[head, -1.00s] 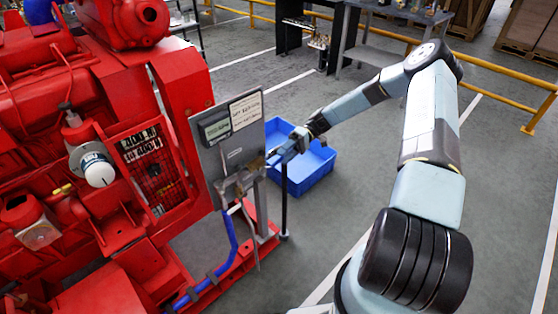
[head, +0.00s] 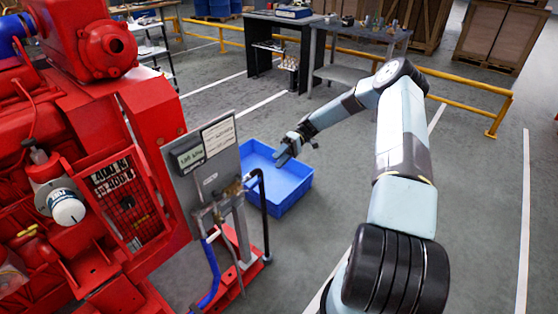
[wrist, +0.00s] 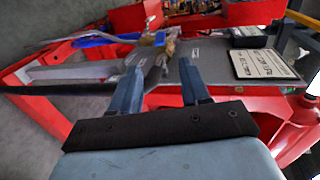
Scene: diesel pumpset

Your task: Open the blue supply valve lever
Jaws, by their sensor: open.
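The grey panel (head: 205,170) stands beside the red engine and carries pipework with a brass valve (head: 234,188) low at its right side. In the wrist view the brass fitting (wrist: 170,46) shows beyond the fingers, with blue hose (wrist: 95,41) to its left. I cannot clearly make out a blue lever apart from the blue hose (head: 211,272) in the head view. My gripper (head: 280,157) is to the right of the panel, apart from it and above the blue bin. Its two fingers (wrist: 160,82) are spread with nothing held between them.
The blue bin (head: 290,196) lies on the floor behind the panel. A black bent pipe (head: 265,215) rises by the panel's right edge. The red engine (head: 100,110) fills the left. Workbenches (head: 280,40) and a yellow rail (head: 470,90) stand farther back; the right floor is clear.

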